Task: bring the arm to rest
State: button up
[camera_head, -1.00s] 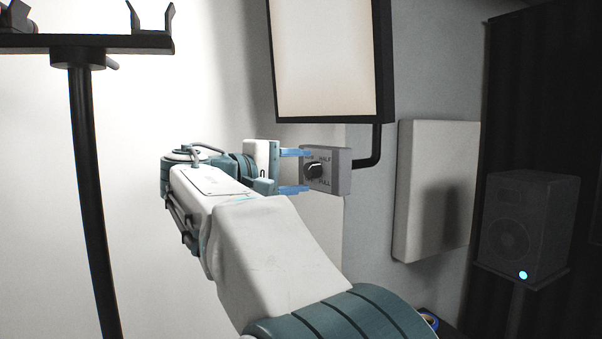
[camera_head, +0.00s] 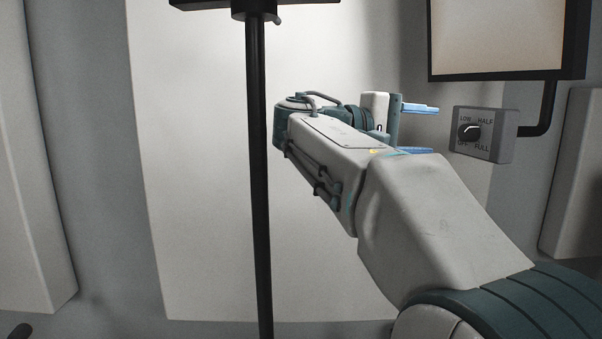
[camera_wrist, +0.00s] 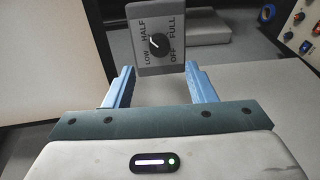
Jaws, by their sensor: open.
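My gripper (camera_head: 420,130) is open and empty, its two blue fingers pointing right in the head view. A grey switch box (camera_head: 495,150) with a black knob (camera_head: 468,132) and the labels LOW, HALF, FULL and OFF is just beyond the fingertips, with a gap between. In the wrist view the box (camera_wrist: 177,38) is ahead of my open gripper (camera_wrist: 160,85), and its knob (camera_wrist: 159,46) appears beyond the gap between the fingers. The white line on the knob points towards the LOW–HALF side. My arm is stretched out from the lower right of the head view.
A black-framed light panel (camera_head: 500,35) hangs above the box on a bent black arm (camera_head: 543,115). A black stand pole (camera_head: 259,190) rises left of my gripper. Pale wall panels are at the left (camera_head: 30,180) and right (camera_head: 575,180). Equipment with knobs (camera_wrist: 295,35) shows at the wrist view's right.

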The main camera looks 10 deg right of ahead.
notch_tip(320, 180, down, 12)
jog(key=s+a+n+t+y, duration=0.1)
jog(key=a+n+t+y, duration=0.1)
jog(key=y, duration=0.3)
jog(key=s+a+f+y, duration=0.4)
jog(key=a+f, duration=0.1)
jog(key=f, duration=0.4)
jog(key=s+a+f+m+y, duration=0.1)
jog(key=s+a+f+y, duration=0.3)
jog(key=f, duration=0.5)
jog(key=s+a+f+m+t+y, duration=0.1)
jog(key=s+a+f+y, duration=0.3)
jog(key=f, duration=0.6)
jog(key=s+a, duration=0.1)
jog(key=a, duration=0.1)
jog(key=shift+a, duration=0.4)
jog(key=c, duration=0.3)
jog(key=shift+d, duration=0.15)
